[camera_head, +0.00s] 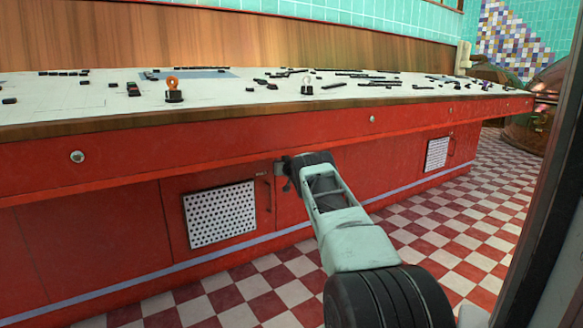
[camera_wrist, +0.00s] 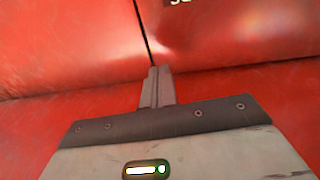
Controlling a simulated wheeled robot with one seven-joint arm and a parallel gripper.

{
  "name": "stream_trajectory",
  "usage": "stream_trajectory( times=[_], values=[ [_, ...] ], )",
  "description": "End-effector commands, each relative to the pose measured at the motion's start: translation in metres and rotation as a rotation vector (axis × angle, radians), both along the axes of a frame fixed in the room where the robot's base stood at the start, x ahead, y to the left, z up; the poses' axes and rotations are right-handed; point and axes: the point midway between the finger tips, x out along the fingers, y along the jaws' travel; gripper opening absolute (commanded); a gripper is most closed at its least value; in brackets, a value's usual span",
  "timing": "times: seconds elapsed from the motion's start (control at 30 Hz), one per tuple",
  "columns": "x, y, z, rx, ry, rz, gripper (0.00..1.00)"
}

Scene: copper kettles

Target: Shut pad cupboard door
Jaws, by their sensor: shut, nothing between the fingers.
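The red cupboard door (camera_head: 178,217) with a white perforated panel (camera_head: 220,214) is in the front of the long red counter, left of my arm in the head view. It looks flush or nearly flush with the front; I cannot tell whether a narrow gap is left. A thin handle (camera_head: 268,188) is near its right edge. My gripper (camera_head: 281,170) is at the door's upper right corner, close to the red front. In the wrist view my gripper (camera_wrist: 157,88) is shut and empty, its fingertips against or just before red panels with a dark seam (camera_wrist: 143,30) above them. Contact is unclear.
The overhanging countertop (camera_head: 60,112) runs above my gripper and carries many small dark objects. A second perforated panel (camera_head: 437,153) is farther right along the front. The checkered floor (camera_head: 450,225) is open to the right. A dark upright edge (camera_head: 545,190) stands at the far right.

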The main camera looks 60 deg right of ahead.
Motion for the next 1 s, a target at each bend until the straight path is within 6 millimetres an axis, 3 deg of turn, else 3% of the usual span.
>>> stream_trajectory(
  times=[0.7, 1.0],
  values=[
    [-0.073, 0.033, 0.001, 0.001, 0.002, -0.004, 0.0],
    [-0.081, 0.037, -0.001, -0.001, 0.001, -0.003, 0.0]
  ],
)
